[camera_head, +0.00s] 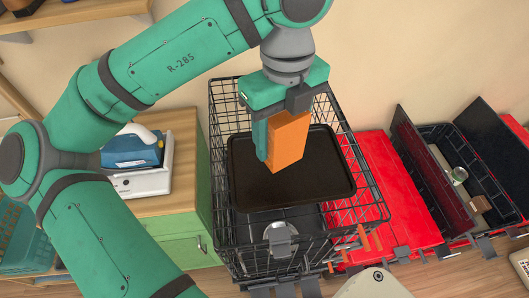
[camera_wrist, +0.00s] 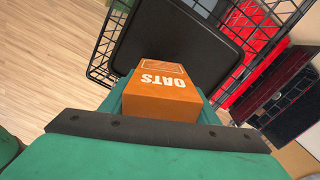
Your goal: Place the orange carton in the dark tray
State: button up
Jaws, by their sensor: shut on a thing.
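The orange carton (camera_head: 288,140) is held between the fingers of my gripper (camera_head: 281,136), above the dark tray (camera_head: 318,186). In the wrist view the carton (camera_wrist: 160,94) shows the word OATS and sits at my gripper's fingers (camera_wrist: 158,105). The dark tray (camera_wrist: 182,35) lies beyond it, inside a black wire basket. Part of the tray is hidden behind the carton and gripper. Whether the carton's lower end touches the tray cannot be told; in the head view it overlaps the tray's middle.
The black wire basket (camera_head: 222,95) surrounds the tray with raised walls. A round metal item (camera_head: 281,232) sits at its front. Red closed totes (camera_head: 395,185) and an open black tote (camera_head: 440,130) stand to the right.

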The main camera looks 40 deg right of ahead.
jog(key=w+f, duration=0.1)
jog(key=f, duration=0.1)
jog(key=w+a+f, duration=0.1)
jog(key=f, duration=0.1)
jog(key=shift+w+a, duration=0.1)
jog(key=shift+w, duration=0.25)
jog(key=shift+w+a+f, duration=0.1)
jog(key=shift+w+f, duration=0.15)
jog(key=shift+f, duration=0.75)
jog(key=shift+w+a+f, duration=0.1)
jog(key=shift+w+f, duration=0.1)
jog(key=shift+f, duration=0.75)
jog(key=shift+s+d, duration=0.1)
jog(key=o, duration=1.2)
jog(key=shift+f, duration=0.15)
jog(key=shift+o, duration=0.2)
notch_tip(320, 180, up, 12)
jog(key=shift+r, duration=0.2)
